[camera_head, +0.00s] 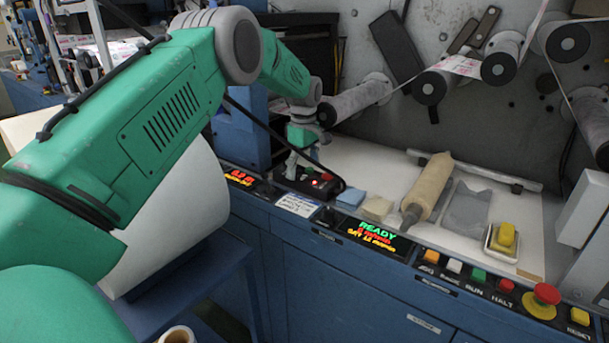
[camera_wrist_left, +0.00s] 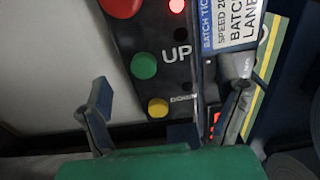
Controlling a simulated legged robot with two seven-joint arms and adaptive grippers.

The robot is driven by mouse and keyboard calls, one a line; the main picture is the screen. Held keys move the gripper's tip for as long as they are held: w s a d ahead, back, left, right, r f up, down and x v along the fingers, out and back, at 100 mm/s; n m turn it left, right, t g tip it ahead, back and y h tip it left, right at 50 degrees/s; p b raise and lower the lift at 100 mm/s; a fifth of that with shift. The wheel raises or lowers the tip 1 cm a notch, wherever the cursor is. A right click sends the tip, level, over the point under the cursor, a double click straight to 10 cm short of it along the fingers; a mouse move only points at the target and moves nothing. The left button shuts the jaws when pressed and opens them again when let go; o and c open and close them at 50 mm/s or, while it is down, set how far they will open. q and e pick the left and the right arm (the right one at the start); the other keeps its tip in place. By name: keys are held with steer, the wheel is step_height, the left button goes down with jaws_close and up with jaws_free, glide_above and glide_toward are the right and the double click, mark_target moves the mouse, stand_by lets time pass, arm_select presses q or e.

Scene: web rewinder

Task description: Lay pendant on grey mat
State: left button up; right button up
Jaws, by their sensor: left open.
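The pendant (camera_head: 318,184) is a dark box with coloured buttons at the left end of the white bench top, by the front panel. In the left wrist view the pendant (camera_wrist_left: 165,65) shows red, green and yellow buttons and the word UP. My left gripper (camera_head: 303,164) is just above it; in the wrist view the open fingers (camera_wrist_left: 168,92) stand either side of its lower end. Contact cannot be told. The grey mat (camera_head: 467,208) lies flat and bare to the right on the bench top. My right gripper is not in view.
A tan roll (camera_head: 428,186) lies between the pendant and the mat. Blue (camera_head: 351,197) and beige (camera_head: 376,208) pads sit nearer the pendant. Rollers (camera_head: 430,87) overhang the back; a button panel (camera_head: 480,285) lines the front.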

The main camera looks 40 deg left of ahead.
mark_target(304, 173)
arm_select(q)
step_height(304, 173, up, 4)
steer(key=shift+d+r, duration=0.3)
steer(key=shift+r, duration=0.1)
steer(key=shift+a+f, duration=0.1)
steer(key=shift+a, duration=0.15)
